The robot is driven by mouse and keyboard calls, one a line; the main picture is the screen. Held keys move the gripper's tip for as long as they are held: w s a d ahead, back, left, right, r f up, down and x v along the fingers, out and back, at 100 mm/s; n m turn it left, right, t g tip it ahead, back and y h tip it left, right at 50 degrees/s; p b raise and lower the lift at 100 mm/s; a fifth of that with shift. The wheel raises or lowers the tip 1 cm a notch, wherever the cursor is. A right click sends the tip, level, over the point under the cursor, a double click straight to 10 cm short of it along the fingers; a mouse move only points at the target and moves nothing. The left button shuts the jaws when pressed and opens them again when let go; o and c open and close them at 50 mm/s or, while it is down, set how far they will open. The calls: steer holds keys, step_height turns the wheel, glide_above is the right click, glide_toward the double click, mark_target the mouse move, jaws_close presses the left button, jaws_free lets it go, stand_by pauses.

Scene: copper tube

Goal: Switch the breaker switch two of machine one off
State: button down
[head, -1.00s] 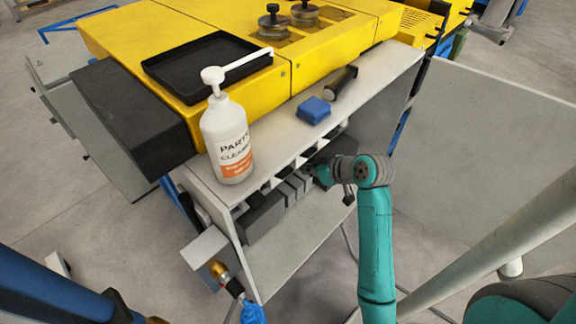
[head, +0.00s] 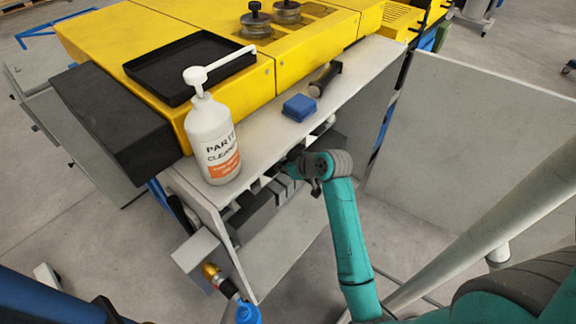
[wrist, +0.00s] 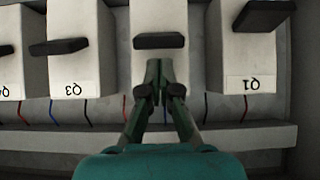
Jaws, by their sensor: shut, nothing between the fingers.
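In the wrist view my gripper (wrist: 158,68) is shut and empty. Its fingertips are just below the black lever (wrist: 158,41) of the middle breaker (wrist: 158,15); I cannot tell whether they touch it. The fingers cover the place of that breaker's label. The breaker marked Q1 (wrist: 248,55) is to the right, its lever (wrist: 264,15) higher in the picture. The breaker marked Q3 (wrist: 75,75) is to the left, its lever (wrist: 58,46) about level with the middle one. The labels appear upside down. In the head view the fingertips are hidden inside the cabinet.
A cleaner bottle (head: 213,140), a blue block (head: 299,107) and a dark cylindrical tool (head: 325,79) stand or lie on the cabinet top (head: 268,130) above my arm. An open door panel (head: 470,130) is to the right. Coloured wires run below the breakers.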

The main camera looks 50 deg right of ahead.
mark_target(276, 173)
steer(key=shift+x, duration=0.8)
steer(key=shift+s+f+t, duration=0.25)
steer(key=shift+f+t, duration=0.1)
steer(key=shift+t, duration=0.15)
steer(key=f+t, duration=0.1)
steer(key=s+f+t, duration=0.1)
steer(key=t, duration=0.1)
steer(key=f+t, duration=0.1)
steer(key=shift+s+t, duration=0.3)
steer(key=shift+t, duration=0.1)
steer(key=shift+s+f, duration=0.1)
steer(key=shift+f, duration=0.45)
